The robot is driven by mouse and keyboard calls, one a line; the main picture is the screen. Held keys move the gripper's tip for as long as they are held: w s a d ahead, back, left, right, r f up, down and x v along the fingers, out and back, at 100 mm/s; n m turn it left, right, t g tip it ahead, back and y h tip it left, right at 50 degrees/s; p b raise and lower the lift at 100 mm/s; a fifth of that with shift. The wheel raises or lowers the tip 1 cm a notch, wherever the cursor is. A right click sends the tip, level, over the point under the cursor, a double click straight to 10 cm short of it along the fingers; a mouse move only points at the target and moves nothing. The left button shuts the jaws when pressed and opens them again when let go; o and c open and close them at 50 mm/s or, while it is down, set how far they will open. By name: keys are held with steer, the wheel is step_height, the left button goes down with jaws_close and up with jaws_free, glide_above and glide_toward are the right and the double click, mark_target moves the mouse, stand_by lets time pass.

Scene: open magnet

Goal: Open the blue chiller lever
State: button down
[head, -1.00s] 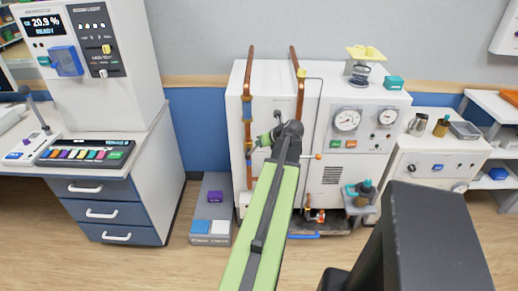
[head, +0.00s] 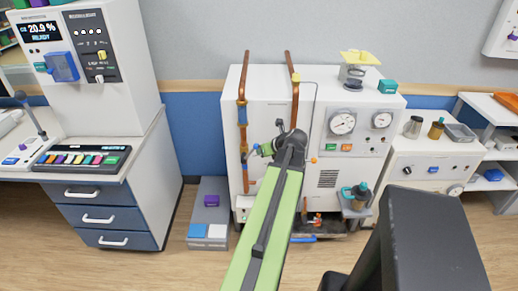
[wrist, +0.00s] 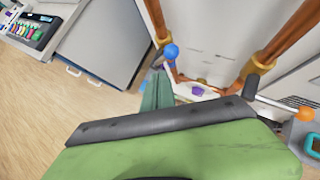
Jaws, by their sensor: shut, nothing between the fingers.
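The chiller is the white cabinet (head: 275,105) with copper pipes on its front. A blue ball knob (wrist: 171,51), which looks like the end of the blue lever, shows beside the left copper pipe in the wrist view. My gripper (head: 263,149) is in front of the cabinet, just right of the left pipe (head: 242,120). Its green fingers (wrist: 157,88) are shut and empty, with their tips just below the blue knob in the wrist view. I cannot tell whether they touch it. My arm hides part of the cabinet front in the head view.
An orange-knobbed lever (wrist: 306,114) is on the right pipe, close to my arm. A grey floor box (head: 208,215) stands left of the cabinet. A drawer desk (head: 110,200) is further left, and a side unit (head: 432,160) is at the right. Open floor lies in front.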

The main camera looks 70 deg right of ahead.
steer(key=s+a+r+p, duration=0.3)
steer(key=s+r, duration=0.1)
steer(key=s, duration=0.3)
steer(key=shift+s+a+r+p, duration=0.15)
steer(key=shift+s+r+p, duration=0.2)
steer(key=shift+p, duration=0.05)
steer(key=s+f+n+g+y+b, duration=0.2)
steer(key=s+f+n+g, duration=0.4)
steer(key=s+f+g, duration=0.35)
steer(key=w+d+r+n+g+h+b, duration=0.1)
steer(key=w+r+n+g+h, duration=0.2)
steer(key=w, duration=0.4)
steer(key=w+d+r+n+g+h+b, duration=0.1)
steer(key=w+r+n+g+b, duration=0.2)
steer(key=w, duration=0.5)
steer(key=w+a+n+h, duration=0.1)
steer(key=w+a, duration=0.1)
steer(key=w, duration=0.6)
steer(key=w+a+r+n+h, duration=0.1)
steer(key=w+a+n, duration=0.1)
steer(key=w, duration=0.7)
steer(key=shift+w+a+t, duration=0.15)
steer(key=shift+a+t, duration=0.3)
steer(key=shift+a, duration=0.3)
